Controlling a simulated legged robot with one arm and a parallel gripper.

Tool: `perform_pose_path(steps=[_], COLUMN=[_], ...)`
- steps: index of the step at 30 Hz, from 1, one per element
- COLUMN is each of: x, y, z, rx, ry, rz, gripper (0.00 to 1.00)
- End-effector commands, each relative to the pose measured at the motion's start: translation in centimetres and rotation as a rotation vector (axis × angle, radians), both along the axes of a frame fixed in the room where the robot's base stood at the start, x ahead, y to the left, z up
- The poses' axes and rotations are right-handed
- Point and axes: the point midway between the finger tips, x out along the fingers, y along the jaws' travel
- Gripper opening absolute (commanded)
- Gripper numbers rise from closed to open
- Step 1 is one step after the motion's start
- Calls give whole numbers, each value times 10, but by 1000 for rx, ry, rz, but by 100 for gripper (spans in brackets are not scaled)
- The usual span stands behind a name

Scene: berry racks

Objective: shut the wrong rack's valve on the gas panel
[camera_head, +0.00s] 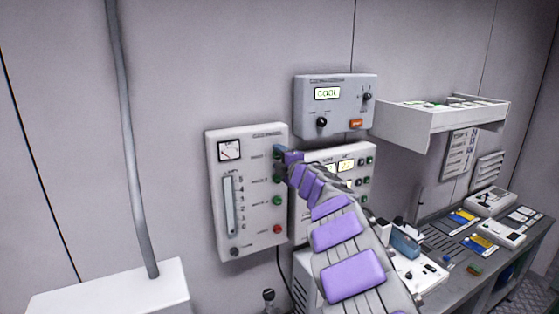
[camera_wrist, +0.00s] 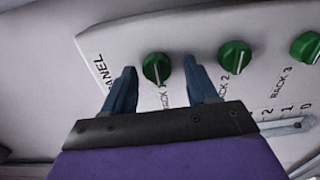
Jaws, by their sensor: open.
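The gas panel (camera_head: 246,200) is a pale wall box with a dial, a tall flow gauge and a column of knobs on its right side. Its lower green knobs (camera_head: 277,178) (camera_head: 277,201) and a red knob (camera_head: 277,229) show. My gripper (camera_head: 281,153) is at the top knob and mostly covers it. In the wrist view my gripper (camera_wrist: 160,76) is open, one blue finger on each side of the first green knob (camera_wrist: 157,68); contact is unclear. The RACK 2 knob (camera_wrist: 235,55) and RACK 3 knob (camera_wrist: 305,47) sit to the right. The first knob's label is partly hidden.
A grey control box (camera_head: 335,105) reading COOL hangs above right. Another panel (camera_head: 358,165) with displays is partly behind my arm. A white shelf (camera_head: 440,120) juts out at right above a cluttered bench (camera_head: 432,243). A pipe (camera_head: 130,140) runs down the left wall.

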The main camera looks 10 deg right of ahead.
Motion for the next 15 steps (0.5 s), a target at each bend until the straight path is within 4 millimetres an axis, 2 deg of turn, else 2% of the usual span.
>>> perform_pose_path(steps=[5,15], x=[-9,-50], y=[-3,-17], z=[-1,0], rx=[-1,-1], ry=[2,1], rz=[0,-3], gripper=[58,58])
